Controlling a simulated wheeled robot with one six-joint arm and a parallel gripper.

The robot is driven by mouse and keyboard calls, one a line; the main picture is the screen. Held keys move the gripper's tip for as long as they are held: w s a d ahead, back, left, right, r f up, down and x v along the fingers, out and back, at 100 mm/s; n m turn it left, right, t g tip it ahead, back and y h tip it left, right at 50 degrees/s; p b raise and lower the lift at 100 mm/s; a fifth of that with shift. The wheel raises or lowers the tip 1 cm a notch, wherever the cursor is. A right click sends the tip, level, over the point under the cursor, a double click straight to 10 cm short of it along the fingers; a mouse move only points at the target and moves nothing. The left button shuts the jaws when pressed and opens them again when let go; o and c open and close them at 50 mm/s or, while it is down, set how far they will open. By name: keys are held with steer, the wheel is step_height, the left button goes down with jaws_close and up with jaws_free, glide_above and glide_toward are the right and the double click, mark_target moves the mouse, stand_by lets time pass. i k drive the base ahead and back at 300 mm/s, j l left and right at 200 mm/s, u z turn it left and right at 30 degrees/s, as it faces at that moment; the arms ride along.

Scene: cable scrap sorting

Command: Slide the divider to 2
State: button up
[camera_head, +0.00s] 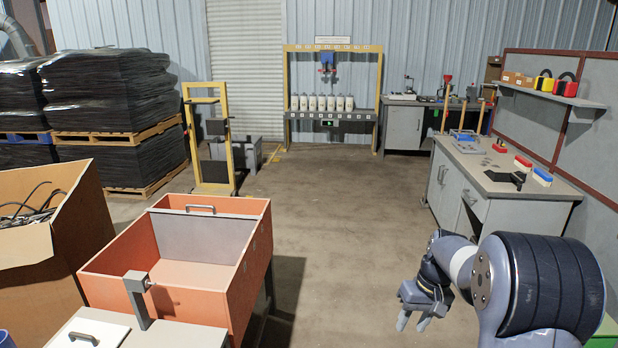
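The divider (202,238) is a grey upright panel across the orange bin (200,305) at the left. It stands toward the bin's far end, with a grey handle (200,208) on top. Small pale marks show on the bin's right wall, too small to read. My gripper (414,322) is at the lower right, over the floor, well to the right of the bin and apart from the divider. Its two fingers point down and are spread, with nothing between them.
A grey post (138,298) with a knob stands at the bin's near end. A cardboard box (85,235) with cables is left of the bin. A grey workbench (510,190) with tools is at the right. The floor (330,230) between bin and workbench is clear.

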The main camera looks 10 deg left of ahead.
mark_target(215, 238)
steer(key=i, duration=1.65)
steer(key=i+u, duration=0.4)
steer(key=i+l+u, duration=0.1)
steer(key=i+u, duration=0.35)
steer(key=i, duration=0.15)
steer(key=i+l+u, duration=0.25)
steer(key=i+u, duration=0.85)
steer(key=u, duration=0.2)
steer(key=i+l+u, duration=0.25)
steer(key=u, duration=0.25)
